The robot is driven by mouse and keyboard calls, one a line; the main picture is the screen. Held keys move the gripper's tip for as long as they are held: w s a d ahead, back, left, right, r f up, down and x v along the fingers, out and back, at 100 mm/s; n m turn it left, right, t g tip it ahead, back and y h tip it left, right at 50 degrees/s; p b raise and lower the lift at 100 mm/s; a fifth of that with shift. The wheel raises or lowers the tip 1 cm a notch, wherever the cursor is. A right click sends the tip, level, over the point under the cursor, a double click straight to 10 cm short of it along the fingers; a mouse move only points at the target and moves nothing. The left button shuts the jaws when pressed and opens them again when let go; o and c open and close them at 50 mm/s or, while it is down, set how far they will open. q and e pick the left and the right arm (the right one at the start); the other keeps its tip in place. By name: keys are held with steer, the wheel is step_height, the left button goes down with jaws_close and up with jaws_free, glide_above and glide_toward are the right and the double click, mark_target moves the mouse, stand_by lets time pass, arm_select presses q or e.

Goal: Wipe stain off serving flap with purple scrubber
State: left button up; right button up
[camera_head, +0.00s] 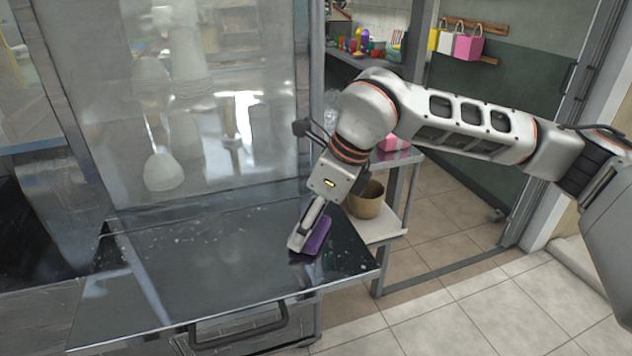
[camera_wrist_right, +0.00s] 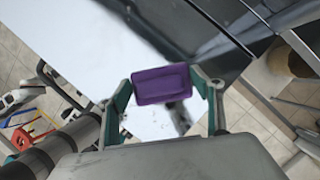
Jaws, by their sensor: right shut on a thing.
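The purple scrubber (camera_head: 318,236) is held in my right gripper (camera_head: 303,240) at the right end of the serving flap (camera_head: 200,270). In the right wrist view the scrubber (camera_wrist_right: 161,84) sits between the two fingers of my right gripper (camera_wrist_right: 162,88). The flap (camera_wrist_right: 85,40) is a shiny metal sheet. A dark, smudgy stain (camera_wrist_right: 180,115) shows just beside the scrubber in the wrist view. In the head view the gripper and scrubber hide part of that area. Whether the scrubber touches the flap is hard to tell. My left gripper is not in view.
A metal-framed clear panel (camera_head: 200,100) rises behind the flap. A dark handle (camera_head: 240,328) is at the flap's front edge. A side shelf (camera_head: 378,228) with a brown pot (camera_head: 366,203) stands to the right. Tiled floor (camera_head: 440,315) is open at the right.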

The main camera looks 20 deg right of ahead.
steer(key=r, duration=0.2)
steer(key=r+p, duration=0.1)
steer(key=r, duration=0.1)
steer(key=shift+a, duration=0.4)
steer(key=shift+d+r+p, duration=0.15)
steer(key=shift+r+p, duration=0.5)
steer(key=shift+r, duration=0.1)
steer(key=shift+r+p, duration=0.45)
steer(key=shift+r, duration=0.3)
steer(key=shift+r+p, duration=0.3)
steer(key=shift+r, duration=0.1)
